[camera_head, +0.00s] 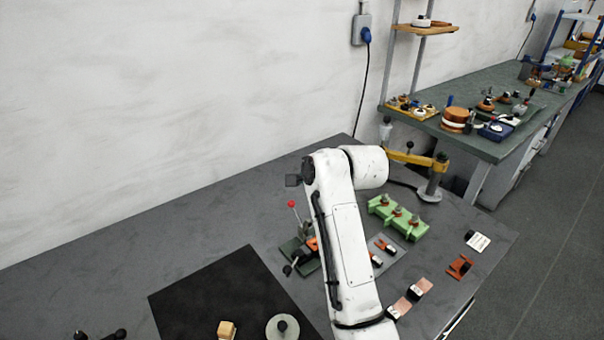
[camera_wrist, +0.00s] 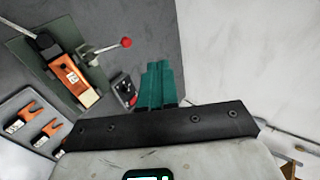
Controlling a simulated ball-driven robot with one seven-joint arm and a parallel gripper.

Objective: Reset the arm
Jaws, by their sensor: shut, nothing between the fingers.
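My white arm rises from the bottom of the head view and bends over the dark table (camera_head: 90,255). My gripper (camera_wrist: 159,84) shows in the wrist view as two teal fingers pressed together with nothing between them. It is apart from the green fixture (camera_wrist: 52,60) with an orange part, the red-knobbed lever (camera_wrist: 126,42) and a small dark block (camera_wrist: 124,88), which lie left of the fingers. In the head view the arm covers part of this fixture and most of the gripper.
A light green holder (camera_head: 398,218) stands right of my arm, with an orange fork piece (camera_head: 460,266) and copper foil pieces (camera_head: 410,297) nearer. A black mat (camera_head: 190,292) carries a wooden block (camera_head: 226,330) and a grey disc (camera_head: 283,328). The table's left back is clear.

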